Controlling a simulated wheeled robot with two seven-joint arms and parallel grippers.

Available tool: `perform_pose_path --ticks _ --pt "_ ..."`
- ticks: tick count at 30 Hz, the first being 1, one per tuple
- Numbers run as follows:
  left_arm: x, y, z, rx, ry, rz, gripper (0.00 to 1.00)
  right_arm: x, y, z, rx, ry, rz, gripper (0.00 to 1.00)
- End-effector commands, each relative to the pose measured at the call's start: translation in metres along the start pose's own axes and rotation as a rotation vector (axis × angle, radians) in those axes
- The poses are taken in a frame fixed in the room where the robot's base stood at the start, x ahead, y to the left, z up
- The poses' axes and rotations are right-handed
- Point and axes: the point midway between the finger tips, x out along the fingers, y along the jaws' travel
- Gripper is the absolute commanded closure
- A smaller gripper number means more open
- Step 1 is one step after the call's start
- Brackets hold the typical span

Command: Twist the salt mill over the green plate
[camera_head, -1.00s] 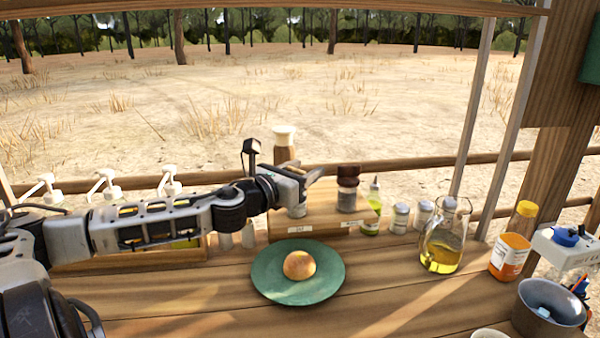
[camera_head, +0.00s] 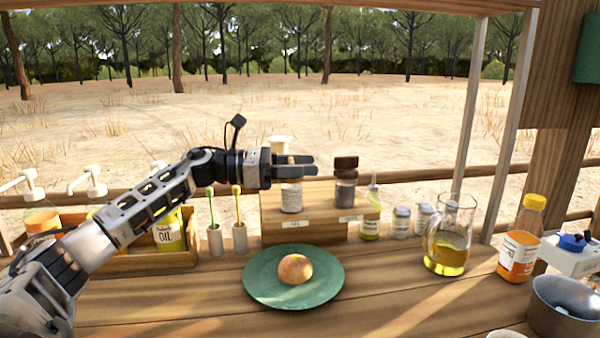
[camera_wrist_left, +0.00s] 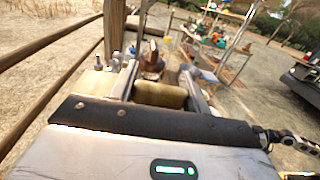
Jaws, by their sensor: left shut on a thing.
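The salt mill (camera_head: 291,198) stands upright at the left of the wooden stand, its grey-white lower body showing. Whether its base touches the stand is hard to tell. My left gripper (camera_head: 300,165) is shut around its upper part, which the fingers mostly hide. In the left wrist view, a tan piece (camera_wrist_left: 160,95) sits between the fingers. The green plate (camera_head: 262,292) lies on the counter in front of the stand, with a round golden-brown bun (camera_head: 295,269) on it. My right gripper is out of view.
A dark-topped mill (camera_head: 345,190) stands close by on the wooden stand (camera_head: 300,233). Two small cups with utensils (camera_head: 239,238) stand left of it. Bottles, jars and an oil jug (camera_head: 447,245) stand right. The counter around the plate is mostly clear.

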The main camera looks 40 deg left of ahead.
Motion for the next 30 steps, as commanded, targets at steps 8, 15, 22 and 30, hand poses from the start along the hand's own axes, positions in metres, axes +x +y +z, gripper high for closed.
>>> perform_pose_path --ticks 8,15,22,30 --pt "-0.0003 -0.0005 0.0020 0.000 -0.004 -0.066 0.76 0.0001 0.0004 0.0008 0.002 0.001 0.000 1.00" --pt "-0.0004 -0.0009 0.0020 -0.001 -0.003 -0.076 0.76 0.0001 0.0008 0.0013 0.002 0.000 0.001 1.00" --pt "-0.0004 -0.0009 0.0022 -0.001 -0.004 -0.075 0.47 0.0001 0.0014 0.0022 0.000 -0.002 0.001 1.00" --pt "-0.0001 -0.0012 0.0012 0.000 -0.002 -0.076 0.31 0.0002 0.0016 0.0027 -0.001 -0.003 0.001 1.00"
